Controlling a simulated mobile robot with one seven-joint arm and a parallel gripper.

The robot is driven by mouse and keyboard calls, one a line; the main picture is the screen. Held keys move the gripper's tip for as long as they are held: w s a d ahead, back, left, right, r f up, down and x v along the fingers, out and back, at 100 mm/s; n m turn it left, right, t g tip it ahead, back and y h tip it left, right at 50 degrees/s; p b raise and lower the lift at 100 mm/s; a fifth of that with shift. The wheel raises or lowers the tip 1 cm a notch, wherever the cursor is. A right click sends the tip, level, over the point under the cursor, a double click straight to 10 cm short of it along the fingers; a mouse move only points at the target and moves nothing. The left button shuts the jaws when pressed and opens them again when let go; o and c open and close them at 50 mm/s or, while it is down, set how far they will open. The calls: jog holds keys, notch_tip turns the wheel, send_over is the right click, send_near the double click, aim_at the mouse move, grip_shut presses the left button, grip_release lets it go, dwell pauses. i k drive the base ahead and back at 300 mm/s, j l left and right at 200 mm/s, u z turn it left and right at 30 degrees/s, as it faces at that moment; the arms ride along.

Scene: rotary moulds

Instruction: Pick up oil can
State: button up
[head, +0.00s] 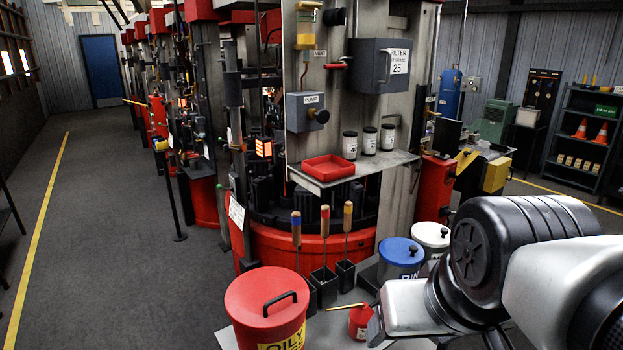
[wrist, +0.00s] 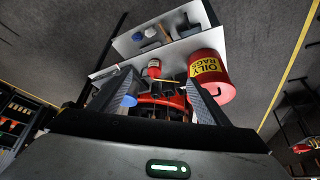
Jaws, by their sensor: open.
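The oil can (head: 359,322) is a small red can with a pale label and a thin yellow spout pointing left. It stands on the light bench at the front, right of the large red oily-rags bin (head: 266,310). In the wrist view the small red can (wrist: 154,68) appears beyond and between my fingers, with the bin (wrist: 208,72) to the right. My gripper (wrist: 160,80) is open and empty, its two fingers spread and apart from the can. In the head view my arm covers the bench just right of the can, and the fingers are mostly hidden.
Ladles with wooden handles (head: 347,225) stand in black holders right behind the can. A blue-lidded bin (head: 402,253) and a white-lidded bin (head: 431,236) stand behind to the right. The rotary machine (head: 285,245) rises behind. The floor at left is clear.

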aim_at(360, 313)
jog(key=i+l+u, duration=0.15)
jog(key=l+u, duration=0.15)
jog(key=l, duration=0.6)
jog(key=l+u, duration=0.3)
jog(key=l, duration=0.6)
jog(key=i+l+u, duration=0.15)
jog(key=l, duration=0.25)
jog(key=i+l+u, duration=0.15)
jog(key=l, duration=0.25)
jog(key=l+u, duration=0.1)
jog(key=l, duration=0.3)
jog(key=i, duration=0.05)
